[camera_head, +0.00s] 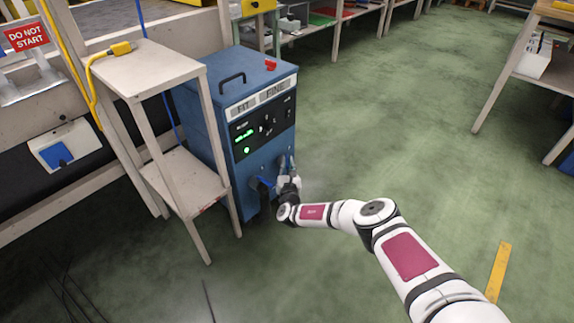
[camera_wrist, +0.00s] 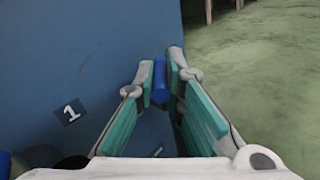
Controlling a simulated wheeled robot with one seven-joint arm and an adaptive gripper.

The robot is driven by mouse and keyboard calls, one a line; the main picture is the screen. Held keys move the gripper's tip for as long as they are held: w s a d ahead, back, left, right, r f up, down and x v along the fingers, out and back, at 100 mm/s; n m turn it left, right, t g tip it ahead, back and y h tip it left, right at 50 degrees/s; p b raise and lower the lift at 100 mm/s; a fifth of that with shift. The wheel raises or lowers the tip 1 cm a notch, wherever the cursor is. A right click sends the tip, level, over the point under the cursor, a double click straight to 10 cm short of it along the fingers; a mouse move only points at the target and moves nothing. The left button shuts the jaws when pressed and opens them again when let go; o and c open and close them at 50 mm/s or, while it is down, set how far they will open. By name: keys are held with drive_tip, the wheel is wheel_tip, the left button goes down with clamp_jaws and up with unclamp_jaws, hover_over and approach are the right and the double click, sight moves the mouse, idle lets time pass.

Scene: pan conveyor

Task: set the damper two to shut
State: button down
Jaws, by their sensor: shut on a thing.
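A blue cabinet (camera_head: 215,135) with a black panel and green lit display stands beside the workbench. My gripper (camera_head: 289,178) is at the lower right of the cabinet's front. In the wrist view my gripper (camera_wrist: 161,75) has its teal fingers closed on a blue lever (camera_wrist: 160,82) that stands out from the cabinet face. A plate marked 1 (camera_wrist: 71,112) is left of the fingers. Another blue lever (camera_head: 264,184) shows left of my gripper in the head view. No plate marked 2 can be read, and the held lever's base is largely hidden.
A beige shelf stand (camera_head: 180,178) is close to the cabinet's left. A yellow connector (camera_head: 121,48) lies on it. A red object (camera_head: 270,64) is on the cabinet top. The green floor right of the cabinet is clear, with a table (camera_head: 515,70) farther right.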

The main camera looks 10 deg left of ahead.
drive_tip(key=shift+d, duration=0.15)
drive_tip(key=c, duration=1.7)
unclamp_jaws()
drive_tip(key=shift+o, duration=0.2)
drive_tip(key=shift+s, duration=0.1)
drive_tip(key=s+d, duration=0.2)
drive_tip(key=s, duration=0.9)
drive_tip(key=shift+s, duration=0.3)
